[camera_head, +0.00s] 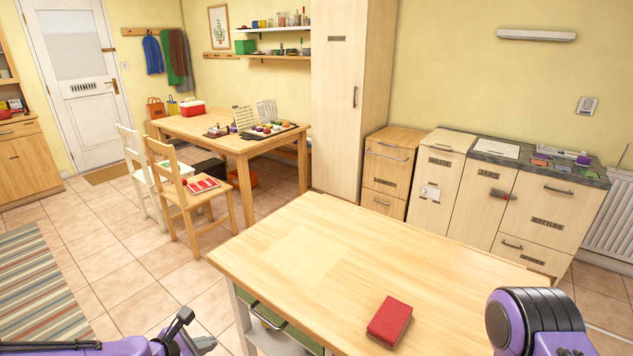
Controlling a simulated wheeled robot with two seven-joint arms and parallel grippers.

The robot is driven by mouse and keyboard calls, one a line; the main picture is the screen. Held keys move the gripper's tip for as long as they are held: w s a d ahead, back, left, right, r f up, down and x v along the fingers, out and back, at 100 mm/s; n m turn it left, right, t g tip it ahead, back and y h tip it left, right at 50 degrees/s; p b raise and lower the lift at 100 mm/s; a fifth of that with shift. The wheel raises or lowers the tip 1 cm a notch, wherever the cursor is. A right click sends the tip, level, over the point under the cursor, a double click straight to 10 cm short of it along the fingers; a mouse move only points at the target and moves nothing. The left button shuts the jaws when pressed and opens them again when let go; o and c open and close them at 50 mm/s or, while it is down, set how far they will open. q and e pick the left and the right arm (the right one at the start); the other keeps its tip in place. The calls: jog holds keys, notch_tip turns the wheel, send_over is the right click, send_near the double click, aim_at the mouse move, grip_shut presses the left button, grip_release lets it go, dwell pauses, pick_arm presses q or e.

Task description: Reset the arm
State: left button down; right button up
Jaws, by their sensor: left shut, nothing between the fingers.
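My left arm comes in along the bottom left edge, purple and black. My left gripper (186,328) is low in the picture, just left of the near table (285,250), and is only partly in view. It is shut and holds nothing. My right arm (535,322) shows as a purple and black link at the bottom right, in front of the table; its gripper is out of view.
A red book or box (389,321) lies near the table's front. Two chairs (190,195) stand by a dining table (215,130) with several items on it. Cabinets (480,195) line the back right. Tiled floor (140,265) is clear at the left.

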pick_arm(q)
jog(key=s+a+f+m+g+y, duration=0.1)
jog(key=s+f+m+y, duration=0.1)
jog(key=s+f+m, duration=0.3)
jog(key=s+a+f+m+g+y, duration=0.1)
jog(key=s+f+m, duration=0.5)
jog(key=s, duration=0.7)
jog(key=s+a+f+m+g+y, duration=0.1)
jog(key=s+f+m+g+y, duration=0.2)
jog(key=s+f+m, duration=0.3)
jog(key=s+m+y, duration=0.1)
jog(key=s+m, duration=0.2)
jog(key=shift+s+a, duration=0.15)
jog(key=shift+a, duration=0.25)
